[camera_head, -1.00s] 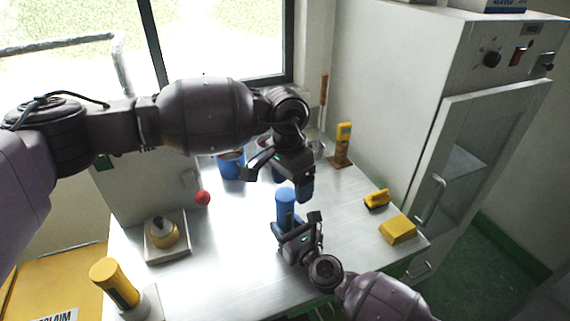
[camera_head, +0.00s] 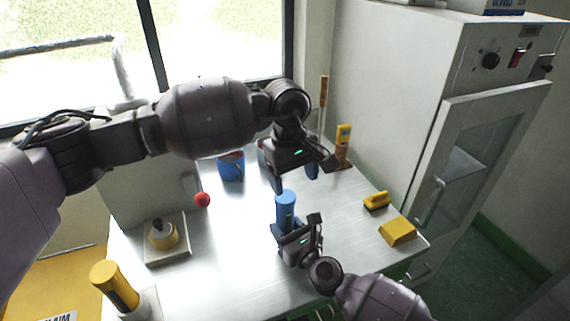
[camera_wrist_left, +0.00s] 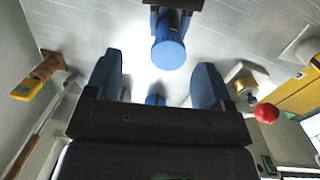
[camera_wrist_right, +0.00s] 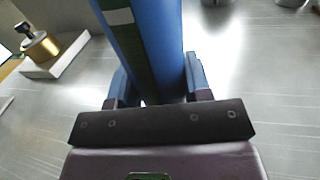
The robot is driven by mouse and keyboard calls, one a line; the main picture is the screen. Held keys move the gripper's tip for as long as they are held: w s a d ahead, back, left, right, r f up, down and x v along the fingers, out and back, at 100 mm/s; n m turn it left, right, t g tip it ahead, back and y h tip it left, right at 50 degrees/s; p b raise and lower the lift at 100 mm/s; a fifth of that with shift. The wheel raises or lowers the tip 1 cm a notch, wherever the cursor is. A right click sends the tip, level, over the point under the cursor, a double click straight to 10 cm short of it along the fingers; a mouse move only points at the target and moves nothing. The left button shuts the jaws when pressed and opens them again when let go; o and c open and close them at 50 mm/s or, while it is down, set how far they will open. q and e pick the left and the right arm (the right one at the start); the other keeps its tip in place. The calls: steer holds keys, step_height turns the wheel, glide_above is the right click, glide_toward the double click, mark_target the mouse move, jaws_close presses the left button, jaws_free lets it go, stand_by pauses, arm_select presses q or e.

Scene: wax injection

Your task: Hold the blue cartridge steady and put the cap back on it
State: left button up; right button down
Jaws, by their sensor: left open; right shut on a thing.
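The blue cartridge (camera_head: 286,203) stands upright near the middle of the steel table, its round blue top clear of the fingers. My right gripper (camera_head: 287,228) is shut around its lower part. The right wrist view shows the cartridge (camera_wrist_right: 145,40) between the fingers, with a dark strip and a white mark on its side. My left gripper (camera_head: 295,180) is open and empty, above and behind the cartridge. In the left wrist view the cartridge top (camera_wrist_left: 168,54) is beyond the fingertips, apart from them. I cannot make out a separate cap.
A blue mug (camera_head: 231,168) stands behind; another blue thing is mostly hidden by my left gripper. A yellow brush (camera_head: 376,200) and yellow block (camera_head: 398,232) lie right. A glass-door cabinet (camera_head: 480,160) borders the right.

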arm_select(q)
steer(key=n, duration=0.4)
steer(key=shift+w+r+n, duration=0.1)
steer(key=shift+r+n, duration=0.15)
steer(key=shift+n, duration=0.05)
steer(key=n, duration=0.4)
steer(key=shift+w+a+r, duration=0.1)
steer(key=shift+r, duration=0.15)
steer(key=n, duration=0.4)
steer(key=shift+w+a+r, duration=0.1)
steer(key=shift+r, duration=0.1)
steer(key=n, duration=0.4)
steer(key=shift+w+a+r+n, duration=0.1)
steer(key=shift+r+n, duration=0.15)
steer(key=shift+n, duration=0.05)
steer(key=n, duration=0.4)
steer(key=shift+w+a+r+y, duration=0.1)
steer(key=shift+a+r+y, duration=0.05)
steer(key=shift+y, duration=0.15)
steer(key=n, duration=0.4)
steer(key=shift+a, duration=0.2)
steer(key=n, duration=0.4)
steer(key=shift+a+n, duration=0.15)
steer(key=shift+n, duration=0.15)
steer(key=n, duration=0.5)
steer(key=shift+a+y, duration=0.1)
steer(key=shift+y, duration=0.2)
